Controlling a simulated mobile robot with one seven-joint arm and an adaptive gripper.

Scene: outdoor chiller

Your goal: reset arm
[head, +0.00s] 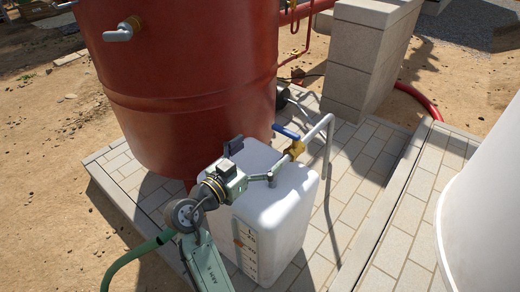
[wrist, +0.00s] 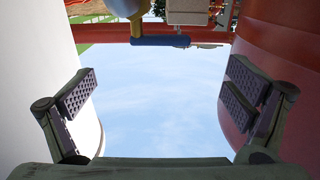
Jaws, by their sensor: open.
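My gripper (head: 252,164) is above the white plastic container (head: 278,208) in the head view, with its fingers spread apart. In the wrist view my gripper (wrist: 160,95) is open, with nothing between its two dark ribbed finger pads. A brass valve (head: 295,150) with a blue lever handle (head: 286,132) sits on a grey pipe just right of my gripper. In the wrist view the blue handle (wrist: 160,41) and part of the brass valve (wrist: 124,6) show at the top, beyond the fingertips and apart from them.
A large red tank (head: 185,90) stands behind and left of my gripper, with another valve (head: 122,30) on its side. A white rounded tank (head: 490,215) is at the right edge. A grey block pillar (head: 360,55) stands behind. Paving (head: 345,190) between them is mostly clear.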

